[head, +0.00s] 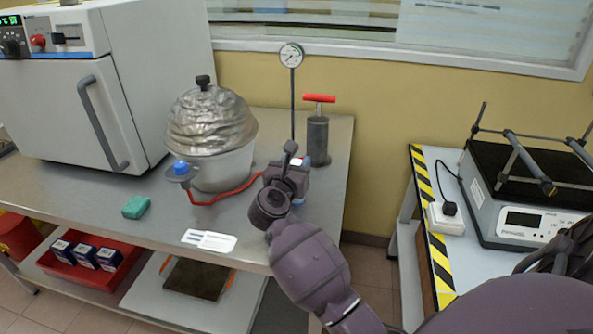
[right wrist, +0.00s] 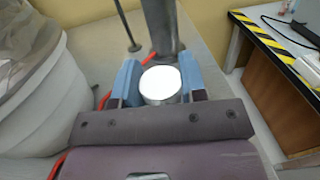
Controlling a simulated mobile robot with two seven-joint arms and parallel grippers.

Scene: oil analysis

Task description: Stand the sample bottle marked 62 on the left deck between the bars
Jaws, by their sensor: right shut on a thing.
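My right gripper (head: 298,166) is over the steel bench in the head view, near the pump with the red handle. In the right wrist view its two blue finger pads (right wrist: 160,82) are shut on a sample bottle with a round white cap (right wrist: 160,86). The bottle's body is mostly hidden and no number can be read. The shaker (head: 515,228) stands on the right-hand table, with a black deck (head: 545,165) and metal bars (head: 528,155) above it. It is cut off at the right edge. My left gripper is not in view.
A foil-covered pot (head: 225,165) with a red hose stands left of the gripper. The red-handled pump (head: 318,138) and a gauge on a rod (head: 291,56) are just behind. A gap separates the bench from the striped table (head: 432,225).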

